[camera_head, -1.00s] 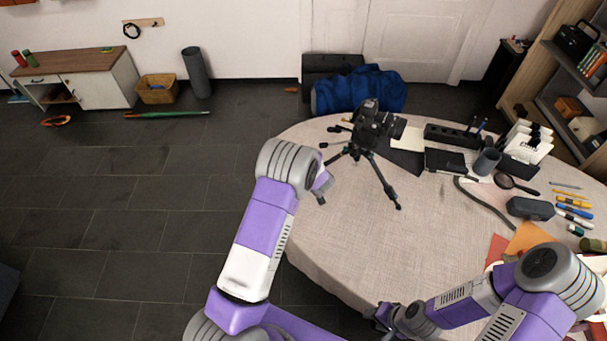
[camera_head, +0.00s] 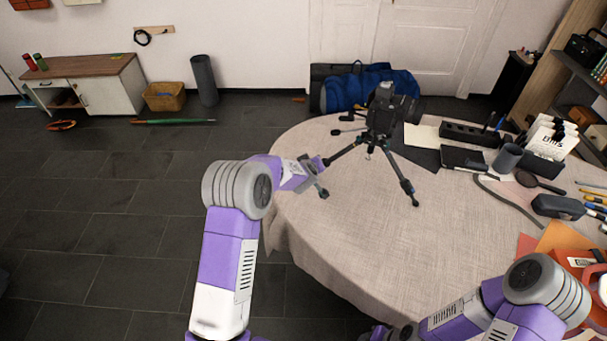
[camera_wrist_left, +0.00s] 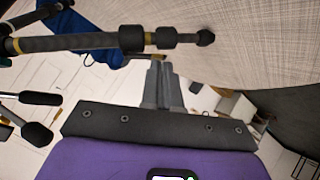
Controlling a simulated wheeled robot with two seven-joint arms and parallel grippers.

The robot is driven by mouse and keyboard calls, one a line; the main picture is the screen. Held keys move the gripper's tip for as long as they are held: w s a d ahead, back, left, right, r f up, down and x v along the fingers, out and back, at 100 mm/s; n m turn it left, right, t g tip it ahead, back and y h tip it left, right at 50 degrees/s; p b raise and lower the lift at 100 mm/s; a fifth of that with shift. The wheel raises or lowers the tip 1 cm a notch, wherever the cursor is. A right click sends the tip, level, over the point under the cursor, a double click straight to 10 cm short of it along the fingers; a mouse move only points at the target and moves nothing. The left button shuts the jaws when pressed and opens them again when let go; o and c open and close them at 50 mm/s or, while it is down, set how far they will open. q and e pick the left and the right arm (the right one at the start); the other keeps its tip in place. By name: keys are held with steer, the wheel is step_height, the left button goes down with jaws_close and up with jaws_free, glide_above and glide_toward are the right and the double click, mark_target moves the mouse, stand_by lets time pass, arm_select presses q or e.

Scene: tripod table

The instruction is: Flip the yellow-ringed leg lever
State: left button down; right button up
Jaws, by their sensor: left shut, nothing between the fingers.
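A black tripod (camera_head: 383,135) with a camera stands on the round table, legs spread. One leg (camera_wrist_left: 75,42) crosses the top of the left wrist view, its dark foot (camera_wrist_left: 205,38) at the right. A yellowish ring (camera_wrist_left: 150,38) shows between two dark collars on that leg. I cannot make out a lever there. My left gripper (camera_head: 318,182) is beside the tripod's left leg in the head view. Its fingers (camera_wrist_left: 160,64) are shut and empty, just below the ringed part in the wrist picture; contact is unclear. My right gripper (camera_head: 388,334) is partly cut off at the bottom edge.
The round table (camera_head: 345,235) has clear cloth in front of the tripod. A blue bag (camera_head: 345,92) lies behind the table.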

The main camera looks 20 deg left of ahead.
arm_select(q)
steer(key=shift+w+d+r+p, duration=0.15)
steer(key=shift+w+d+p, duration=0.15)
steer(key=shift+d, duration=0.25)
steer(key=shift+w+d+r+p, duration=0.15)
steer(key=shift+d+p, duration=0.1)
steer(key=shift+d, duration=0.25)
arm_select(e)
steer(key=shift+v, duration=0.85)
steer(key=shift+a, duration=0.15)
arm_select(q)
steer(key=shift+d, duration=0.1)
